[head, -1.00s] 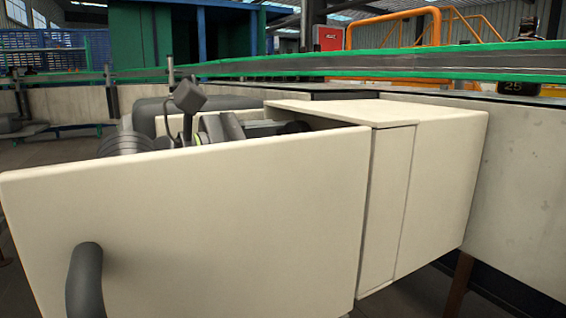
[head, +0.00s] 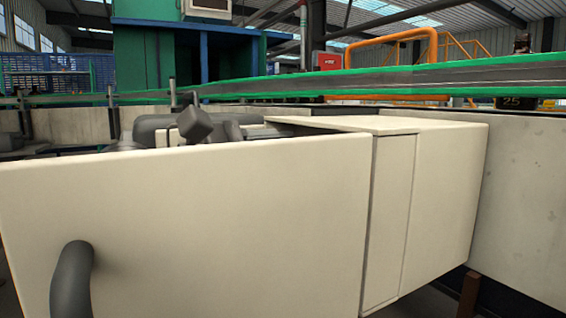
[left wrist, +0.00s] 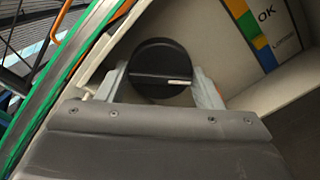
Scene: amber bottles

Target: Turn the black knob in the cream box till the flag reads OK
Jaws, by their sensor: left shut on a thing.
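The cream box (head: 440,190) stands at the right of the head view, with a wide cream panel (head: 200,220) in front of its left side. The black knob (left wrist: 158,58) shows in the left wrist view as a dark disc with a raised bar and a short white mark at its right end. My left gripper (left wrist: 160,76) is shut on the knob, one pale finger at each side. A dark label reading OK (left wrist: 267,12) lies at upper right, beside blue, green and yellow patches. I cannot tell which part is the flag. In the head view the panel hides the knob and most of my left arm.
A dark curved handle (head: 72,278) sticks out from the panel at lower left. A long green-edged rail (head: 330,84) runs behind the box. A pale grey wall (head: 530,200) stands close on the right.

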